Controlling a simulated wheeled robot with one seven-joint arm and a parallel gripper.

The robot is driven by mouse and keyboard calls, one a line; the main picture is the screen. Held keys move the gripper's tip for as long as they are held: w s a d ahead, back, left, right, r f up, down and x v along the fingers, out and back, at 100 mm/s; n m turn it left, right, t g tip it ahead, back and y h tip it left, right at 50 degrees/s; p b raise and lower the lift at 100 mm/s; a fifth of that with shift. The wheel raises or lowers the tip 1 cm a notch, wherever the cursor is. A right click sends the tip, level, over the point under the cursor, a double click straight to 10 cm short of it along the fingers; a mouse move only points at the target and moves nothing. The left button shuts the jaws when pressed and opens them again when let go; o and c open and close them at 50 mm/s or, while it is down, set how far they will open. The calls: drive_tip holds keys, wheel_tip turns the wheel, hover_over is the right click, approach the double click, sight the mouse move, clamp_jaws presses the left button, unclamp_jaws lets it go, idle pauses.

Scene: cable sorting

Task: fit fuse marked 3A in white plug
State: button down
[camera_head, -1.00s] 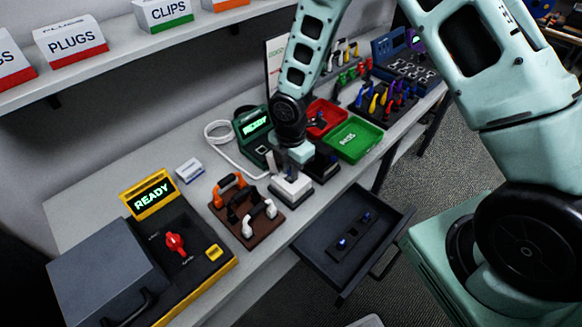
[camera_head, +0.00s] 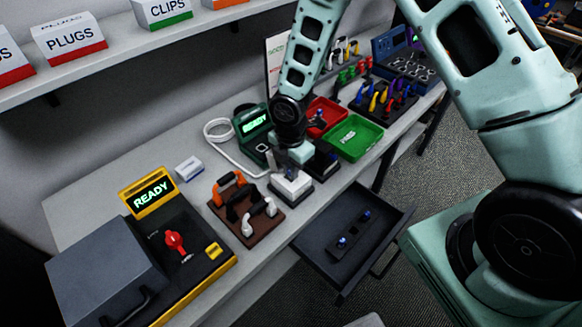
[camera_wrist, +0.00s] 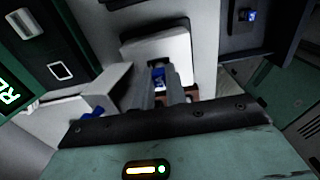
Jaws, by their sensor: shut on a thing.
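The white plug (camera_head: 290,187) sits in a dark holder near the front edge of the bench. It also shows in the wrist view (camera_wrist: 155,44) as a white block with an opening on top. My gripper (camera_head: 292,172) points down right over it, fingertips at or just above the opening. In the wrist view the fingers (camera_wrist: 160,78) are shut on a small fuse with a blue part (camera_wrist: 158,74). The fingers hide most of it, and its marking is not readable. I cannot tell whether the fuse touches the plug.
An open drawer (camera_head: 310,245) holding a strip with small blue-marked pieces lies at front right. A green READY display (camera_head: 254,124) stands behind. Red (camera_head: 335,107) and green (camera_head: 356,136) trays are to the right.

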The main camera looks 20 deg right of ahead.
drive_tip(key=c, duration=1.3)
unclamp_jaws()
drive_tip(key=shift+c, duration=0.2)
drive_tip(key=shift+o, duration=1)
drive_tip(key=shift+w, duration=0.15)
drive_tip(key=shift+c, duration=0.5)
drive_tip(key=shift+a+r, duration=0.1)
drive_tip(key=shift+r, duration=0.05)
